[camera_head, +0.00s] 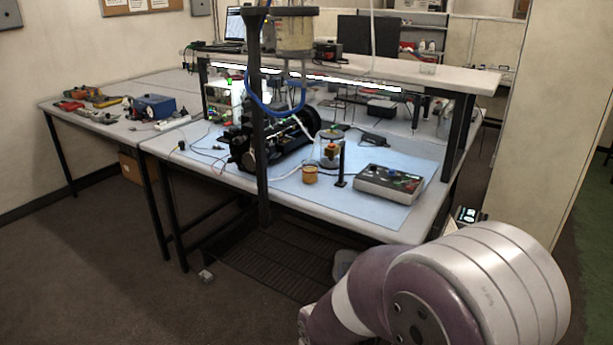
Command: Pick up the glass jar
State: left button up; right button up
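A clear glass jar (320,150) stands upright on the blue mat of the workbench, right of a black machine. Something orange or red shows inside or behind it; I cannot tell which. A slim black post stands just to its right and partly overlaps its edge. A small amber cup (310,174) stands in front of it. Neither of my grippers is in view. Only a white and purple part of my arm shows at the bottom right, well short of the jar.
A grey control box (388,184) lies right of the jar. The black machine (275,140) stands left, and a dark vertical pole (259,120) rises at the table's front. The mat's front is clear.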

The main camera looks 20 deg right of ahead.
aim_at(309, 166)
jog(key=z, duration=0.9)
jog(key=i+j, duration=0.2)
jog(key=i, duration=0.55)
jog(key=i+j, duration=0.15)
jog(key=i, duration=0.55)
jog(key=i+j+u, duration=0.1)
jog(key=i, duration=1.1)
